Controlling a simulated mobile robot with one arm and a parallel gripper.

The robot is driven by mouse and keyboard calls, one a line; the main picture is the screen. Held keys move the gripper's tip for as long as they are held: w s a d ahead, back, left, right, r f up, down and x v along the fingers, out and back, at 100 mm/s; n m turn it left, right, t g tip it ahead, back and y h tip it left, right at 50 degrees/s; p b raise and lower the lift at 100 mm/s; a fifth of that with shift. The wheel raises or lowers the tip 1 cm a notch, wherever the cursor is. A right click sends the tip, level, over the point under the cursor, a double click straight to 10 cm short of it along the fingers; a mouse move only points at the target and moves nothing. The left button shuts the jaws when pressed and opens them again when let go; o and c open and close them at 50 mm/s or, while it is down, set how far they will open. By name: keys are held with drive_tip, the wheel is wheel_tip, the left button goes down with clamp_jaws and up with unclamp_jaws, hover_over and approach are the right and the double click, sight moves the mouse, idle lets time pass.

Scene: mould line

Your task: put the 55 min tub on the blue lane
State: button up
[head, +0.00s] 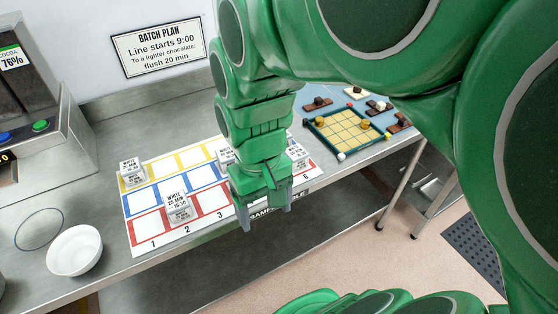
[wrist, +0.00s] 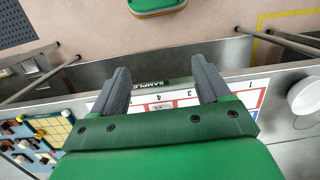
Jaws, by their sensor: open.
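The lane board (head: 143,199) has yellow, blue and red rows with numbered columns. The blue lane (head: 172,185) is its middle row. One white-labelled tub (head: 131,173) stands in the yellow row at column 1. Another tub (head: 178,209) stands in the red row at column 2. A third tub (head: 225,157) is partly hidden behind my arm, and a fourth tub (head: 299,156) is near the right end. The labels are too small to tell which is 55 min. My gripper (head: 266,212) is open above the board's front edge, its fingers apart in the wrist view (wrist: 160,65).
A white bowl (head: 75,250) and a wire ring (head: 39,229) are left of the board. A grid tray (head: 345,131) with chocolates around it is at the right. A batch plan sign (head: 157,45) hangs on the wall. The bench's front edge is close to my gripper.

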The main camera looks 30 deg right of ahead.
drive_tip(key=s, duration=0.5)
drive_tip(key=shift+s+a, duration=0.15)
drive_tip(key=shift+s, duration=0.15)
